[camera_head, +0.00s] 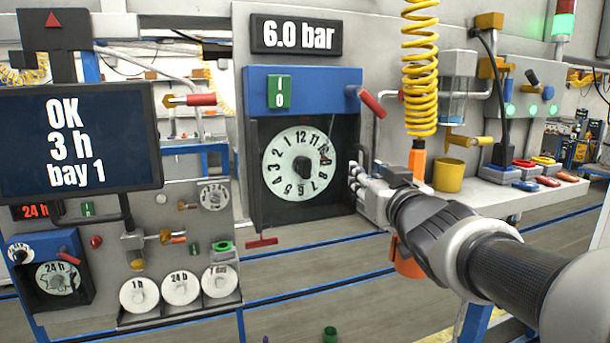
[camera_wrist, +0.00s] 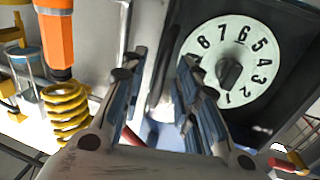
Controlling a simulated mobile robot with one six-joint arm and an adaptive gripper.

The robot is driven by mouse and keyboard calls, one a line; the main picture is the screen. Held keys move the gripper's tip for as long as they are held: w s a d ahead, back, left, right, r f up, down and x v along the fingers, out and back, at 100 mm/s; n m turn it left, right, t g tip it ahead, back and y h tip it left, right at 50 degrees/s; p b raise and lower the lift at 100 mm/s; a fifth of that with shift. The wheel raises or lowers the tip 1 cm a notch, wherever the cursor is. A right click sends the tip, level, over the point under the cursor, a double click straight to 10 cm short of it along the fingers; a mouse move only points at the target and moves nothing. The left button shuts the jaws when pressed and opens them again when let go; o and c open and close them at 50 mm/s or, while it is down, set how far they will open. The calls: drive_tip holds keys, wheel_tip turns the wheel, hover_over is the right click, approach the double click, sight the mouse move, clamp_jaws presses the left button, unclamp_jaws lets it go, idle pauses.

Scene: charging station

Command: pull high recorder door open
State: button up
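The high recorder (camera_head: 305,78) has a blue top panel with a green switch, and a dark framed door (camera_head: 268,212) over a white numbered dial (camera_head: 298,163). The door looks shut against the box. My gripper (camera_head: 358,183) is at the right edge of the door, at about dial height. The dial also shows in the wrist view (camera_wrist: 229,62).
A red lever (camera_head: 372,103) sticks out at the recorder's upper right. A yellow coiled hose (camera_head: 420,70) hangs with an orange tool right beside my gripper. A yellow cup (camera_head: 449,176) stands on the right shelf. A low recorder (camera_head: 60,278) and a screen (camera_head: 75,145) are at left.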

drive_tip(key=shift+w+a, duration=0.1)
drive_tip(key=shift+w, duration=0.85)
clamp_jaws()
